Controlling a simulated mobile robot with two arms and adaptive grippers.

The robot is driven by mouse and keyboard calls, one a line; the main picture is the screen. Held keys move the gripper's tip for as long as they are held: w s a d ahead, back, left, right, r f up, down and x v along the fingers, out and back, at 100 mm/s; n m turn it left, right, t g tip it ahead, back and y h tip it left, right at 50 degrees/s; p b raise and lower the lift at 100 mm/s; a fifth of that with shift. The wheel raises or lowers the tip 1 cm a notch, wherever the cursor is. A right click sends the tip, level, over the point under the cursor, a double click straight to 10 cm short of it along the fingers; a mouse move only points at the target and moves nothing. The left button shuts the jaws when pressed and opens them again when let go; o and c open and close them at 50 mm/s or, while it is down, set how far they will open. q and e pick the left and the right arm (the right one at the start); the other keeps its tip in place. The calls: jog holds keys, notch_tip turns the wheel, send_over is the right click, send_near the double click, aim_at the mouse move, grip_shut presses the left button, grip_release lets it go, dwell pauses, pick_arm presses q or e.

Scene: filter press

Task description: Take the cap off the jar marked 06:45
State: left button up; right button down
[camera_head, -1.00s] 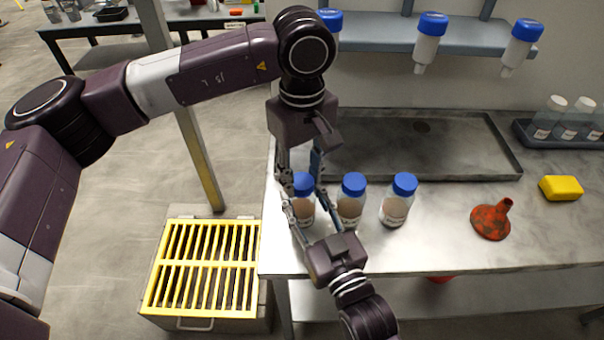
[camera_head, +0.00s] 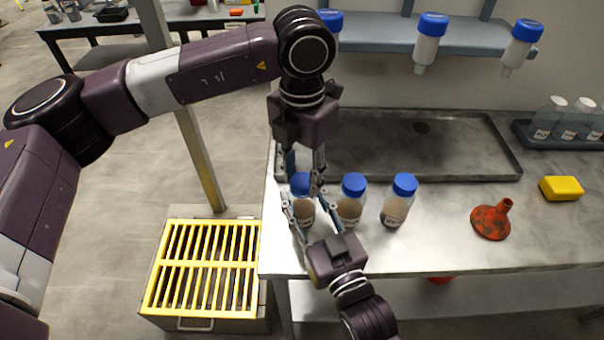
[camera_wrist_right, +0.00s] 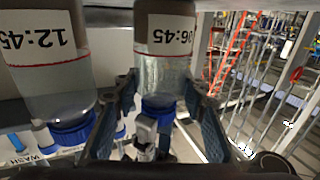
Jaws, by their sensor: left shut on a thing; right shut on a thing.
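The jar marked 06:45 (camera_wrist_right: 164,72) appears upside down in the right wrist view, its blue cap (camera_wrist_right: 158,104) on its neck. In the head view it is the leftmost jar (camera_head: 303,213) of a row, upright on the bench. My right gripper (camera_head: 306,208) is shut around the jar's body from the front, one finger on each side. My left gripper (camera_head: 303,181) reaches down from behind and is shut on the blue cap (camera_head: 299,182). Its fingers partly hide the cap, so I cannot tell whether the cap is loose.
The jar marked 12:45 (camera_wrist_right: 45,70) stands close beside, with a third blue-capped jar (camera_head: 397,205) to its right. A grey tray (camera_head: 480,172) lies behind. A red funnel (camera_head: 490,220) and yellow sponge (camera_head: 562,188) are farther right. The bench's left edge is near.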

pick_arm(q)
jog(key=n, duration=0.5)
jog(key=shift+n, duration=0.3)
jog(key=n, duration=1.1)
jog(key=shift+r, duration=0.1)
jog(key=shift+r, duration=0.15)
jog(key=shift+r, duration=0.9)
jog(key=shift+r, duration=0.15)
